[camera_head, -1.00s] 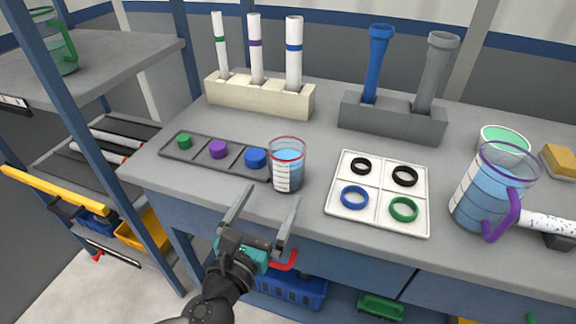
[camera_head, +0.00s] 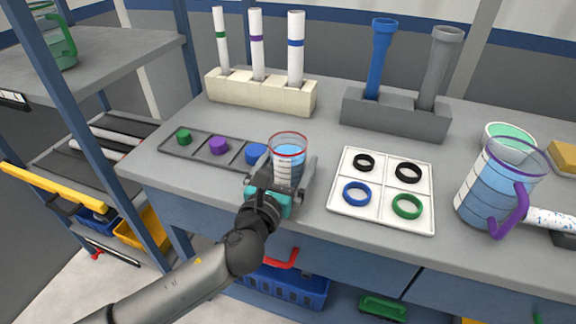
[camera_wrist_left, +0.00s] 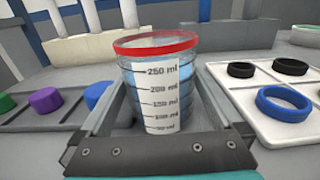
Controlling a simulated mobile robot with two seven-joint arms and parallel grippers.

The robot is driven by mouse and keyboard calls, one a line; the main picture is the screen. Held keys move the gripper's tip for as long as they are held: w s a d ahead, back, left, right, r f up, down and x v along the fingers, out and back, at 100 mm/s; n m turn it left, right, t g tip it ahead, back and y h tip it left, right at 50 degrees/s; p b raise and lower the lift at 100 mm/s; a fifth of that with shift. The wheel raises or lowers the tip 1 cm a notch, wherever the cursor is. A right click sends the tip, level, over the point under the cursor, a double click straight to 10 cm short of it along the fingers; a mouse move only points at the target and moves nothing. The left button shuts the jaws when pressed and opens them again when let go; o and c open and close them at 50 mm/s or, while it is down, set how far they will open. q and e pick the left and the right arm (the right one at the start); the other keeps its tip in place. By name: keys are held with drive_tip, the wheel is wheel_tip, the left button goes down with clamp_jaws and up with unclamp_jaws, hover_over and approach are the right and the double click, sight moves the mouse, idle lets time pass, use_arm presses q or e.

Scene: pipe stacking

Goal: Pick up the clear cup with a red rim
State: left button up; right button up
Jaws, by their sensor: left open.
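The clear cup with a red rim (camera_head: 288,150) stands upright on the grey bench near its front edge, holding blue liquid. In the left wrist view the cup (camera_wrist_left: 157,85) shows its white millilitre scale facing me. My left gripper (camera_head: 283,172) is open, with one finger on each side of the cup. The left wrist view shows the fingers (camera_wrist_left: 160,115) flanking the cup's lower body. I cannot tell whether either finger touches it. The cup's base is hidden behind the gripper. My right gripper is not in view.
A dark tray with coloured caps (camera_head: 219,146) lies left of the cup. A white tray with rings (camera_head: 380,190) lies close on its right. A purple-handled jug (camera_head: 490,190) stands farther right. Pipe racks (camera_head: 260,93) (camera_head: 395,117) stand behind. Shelving (camera_head: 100,60) is at the left.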

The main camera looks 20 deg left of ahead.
use_arm(q)
drive_tip(key=shift+w+b, duration=0.3)
drive_tip(key=shift+w, duration=1)
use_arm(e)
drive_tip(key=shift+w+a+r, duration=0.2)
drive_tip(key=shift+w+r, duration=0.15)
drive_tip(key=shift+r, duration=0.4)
use_arm(q)
drive_tip(key=c, duration=1.4)
drive_tip(key=shift+r, duration=0.1)
